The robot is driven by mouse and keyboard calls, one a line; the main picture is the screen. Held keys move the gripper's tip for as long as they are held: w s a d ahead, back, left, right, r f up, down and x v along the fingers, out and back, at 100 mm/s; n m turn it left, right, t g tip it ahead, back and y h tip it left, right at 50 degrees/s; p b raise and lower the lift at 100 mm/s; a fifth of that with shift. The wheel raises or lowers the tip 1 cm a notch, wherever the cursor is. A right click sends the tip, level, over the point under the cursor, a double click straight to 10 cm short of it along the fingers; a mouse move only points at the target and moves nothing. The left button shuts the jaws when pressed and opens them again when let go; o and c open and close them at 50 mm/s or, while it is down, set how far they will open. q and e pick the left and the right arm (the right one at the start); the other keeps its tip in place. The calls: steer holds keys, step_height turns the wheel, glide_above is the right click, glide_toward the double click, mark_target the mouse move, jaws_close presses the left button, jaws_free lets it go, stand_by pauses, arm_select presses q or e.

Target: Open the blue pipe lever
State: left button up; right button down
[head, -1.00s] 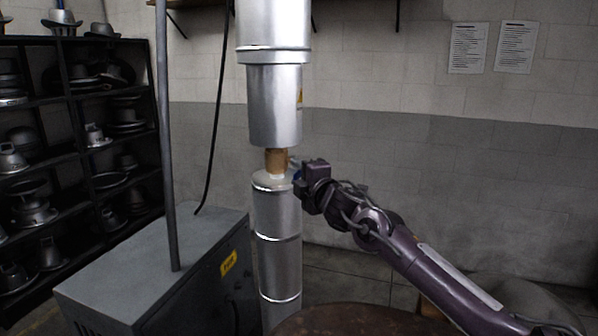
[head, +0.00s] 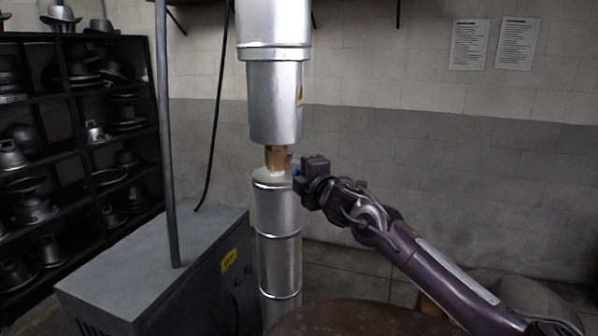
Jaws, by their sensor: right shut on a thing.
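A large silver pipe (head: 275,102) runs down the middle of the head view. A short brass fitting (head: 276,158) joins it to the silver lower pipe (head: 277,210). My right gripper (head: 297,172) is at the right side of the fitting, shut on the blue lever. Only a small bit of blue (head: 295,172) shows there; the gripper hides most of the lever, so its exact angle cannot be told. My left gripper is not in view.
A grey cabinet (head: 150,262) with a grey pole (head: 165,140) stands at the left. A dark shelf (head: 78,150) of metal hat forms is behind it. A round brown surface (head: 360,320) lies at the bottom. The wall side at right is open.

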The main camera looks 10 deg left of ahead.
steer(key=r+m+g+p, duration=0.1)
steer(key=p, duration=0.3)
steer(key=r+m+g+h+p, duration=0.1)
steer(key=r+p, duration=0.1)
steer(key=p, duration=0.2)
steer(key=w+r+m+g+p, duration=0.1)
steer(key=r+g+p, duration=0.1)
steer(key=p, duration=0.2)
steer(key=shift+d+m+h+p, duration=0.1)
steer(key=shift+m+h+p, duration=0.2)
steer(key=shift+w+m+g+p, duration=0.3)
steer(key=shift+g+p, duration=0.1)
steer(key=shift+p, duration=0.55)
steer(key=c, duration=1.4)
jaws_free()
steer(key=shift+o, duration=0.2)
steer(key=shift+d, duration=0.15)
